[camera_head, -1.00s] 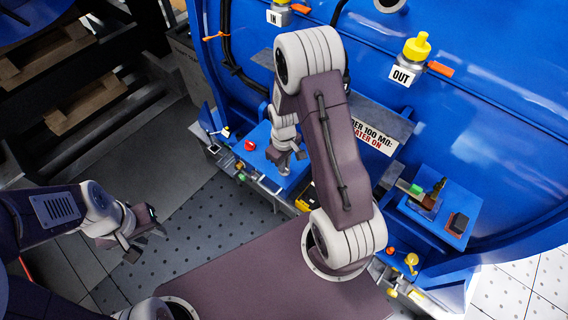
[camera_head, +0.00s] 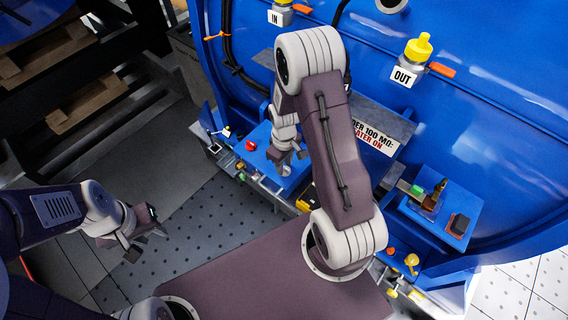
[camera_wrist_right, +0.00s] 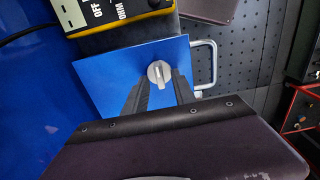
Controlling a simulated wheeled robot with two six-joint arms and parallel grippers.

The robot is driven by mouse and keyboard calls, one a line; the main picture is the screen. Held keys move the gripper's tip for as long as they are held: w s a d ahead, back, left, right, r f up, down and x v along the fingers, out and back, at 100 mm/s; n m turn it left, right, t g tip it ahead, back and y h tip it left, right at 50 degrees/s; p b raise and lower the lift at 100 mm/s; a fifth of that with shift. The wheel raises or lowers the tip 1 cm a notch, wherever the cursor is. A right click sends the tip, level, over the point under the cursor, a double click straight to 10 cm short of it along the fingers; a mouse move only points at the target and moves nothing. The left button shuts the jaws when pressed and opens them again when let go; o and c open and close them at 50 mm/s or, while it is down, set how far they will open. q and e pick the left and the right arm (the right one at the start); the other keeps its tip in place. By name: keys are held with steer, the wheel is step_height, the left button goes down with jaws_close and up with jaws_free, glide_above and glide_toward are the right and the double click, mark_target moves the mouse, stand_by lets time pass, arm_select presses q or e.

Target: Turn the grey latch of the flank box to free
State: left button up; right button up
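The grey latch (camera_wrist_right: 159,73) is a round knob with a raised bar on the blue lid of the flank box (camera_wrist_right: 110,84). In the right wrist view the bar runs nearly up and down, tilted a little. My right gripper (camera_wrist_right: 161,84) is open, its two dark fingertips at either side of the latch with gaps showing. In the head view my right gripper (camera_head: 284,162) is over the flank box (camera_head: 258,160), and the latch is hidden there. My left gripper (camera_head: 141,238) is open and empty, away from the box over the floor.
A yellow meter (camera_wrist_right: 112,14) lies beside the lid in the right wrist view. A silver bar handle (camera_wrist_right: 213,62) stands at the lid's other side. A red button (camera_head: 250,145) is near the box. The large blue tank (camera_head: 480,70) rises behind. Perforated floor (camera_head: 205,225) is clear.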

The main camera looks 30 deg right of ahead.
step_height(320, 180, up, 9)
stand_by(0.3)
steer(key=shift+b, duration=0.3)
steer(key=s+a+r+m, duration=0.1)
steer(key=s+a+m, duration=0.1)
steer(key=s, duration=0.2)
steer(key=s+a+r+m+t, duration=0.1)
steer(key=s+a+m, duration=0.1)
steer(key=s, duration=0.3)
steer(key=shift+s+a+r+m+b, duration=0.2)
steer(key=shift+a+r+m+b, duration=0.15)
steer(key=shift+a, duration=0.3)
steer(key=shift+w+f, duration=0.1)
steer(key=shift+w, duration=0.05)
